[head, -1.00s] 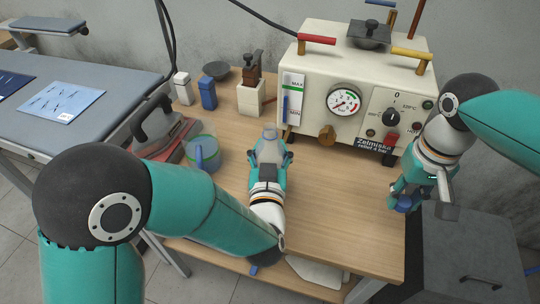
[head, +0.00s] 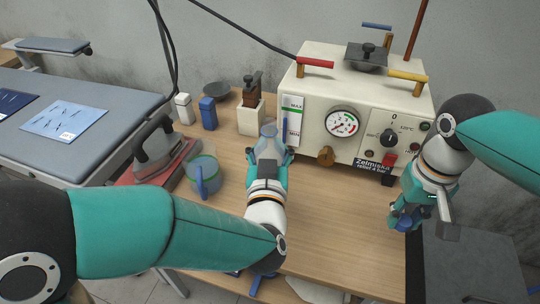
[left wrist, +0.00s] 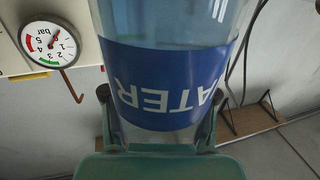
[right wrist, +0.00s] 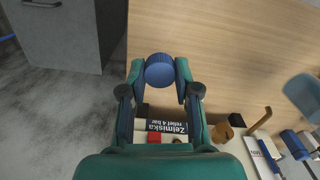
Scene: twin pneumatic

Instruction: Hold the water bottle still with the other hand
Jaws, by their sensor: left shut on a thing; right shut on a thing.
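The clear bluish water bottle (head: 269,131) is in my left gripper (head: 267,150), over the table in front of the boiler. In the left wrist view, the bottle with its blue WATER label (left wrist: 165,85) stands between the two fingers, and the lettering appears upside down. Its cap end is out of that view. My right gripper (head: 405,212) is at the table's right edge, pointing down. In the right wrist view, it is shut on a round blue cap (right wrist: 159,71) at its fingertips.
The cream steam boiler (head: 310,140) with its gauge stands at the back. A blue-handled jug (head: 204,178) and an iron (head: 157,145) are left of my left gripper. A grey cabinet (head: 470,265) stands at the right. The table's front middle is clear.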

